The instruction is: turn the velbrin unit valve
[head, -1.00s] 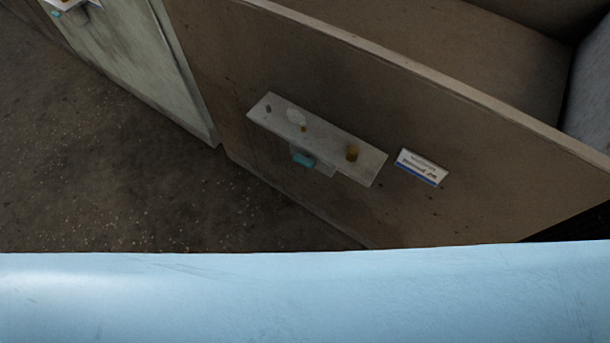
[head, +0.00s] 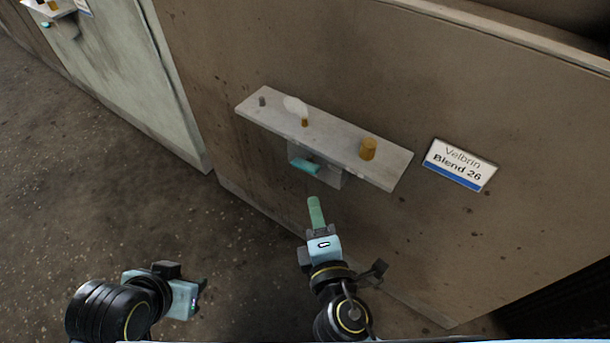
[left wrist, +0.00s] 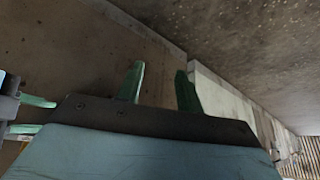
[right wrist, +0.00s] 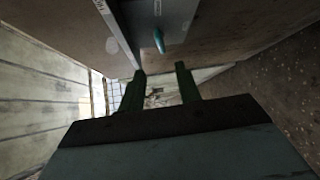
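The velbrin unit is a brown panel with a grey shelf (head: 335,142) and a sign reading "Velbrin Blend 26" (head: 460,164). A teal handle (head: 305,164), which looks like the valve, sticks out from a grey block under the shelf. It also shows in the right wrist view (right wrist: 158,40), beyond the fingers. My right gripper (head: 316,212) is just below the handle in the head view, apart from it; its fingers (right wrist: 162,85) are parted and empty. My left gripper (head: 203,288) is lower left, over the floor in the picture; its green fingers (left wrist: 158,88) are parted and empty.
On the shelf are an orange cylinder (head: 368,149), a small orange knob (head: 305,122), a pale disc (head: 295,105) and a grey peg (head: 262,101). A pale panel (head: 125,75) stands to the left, with a similar shelf (head: 50,10). Speckled floor (head: 80,180) is clear.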

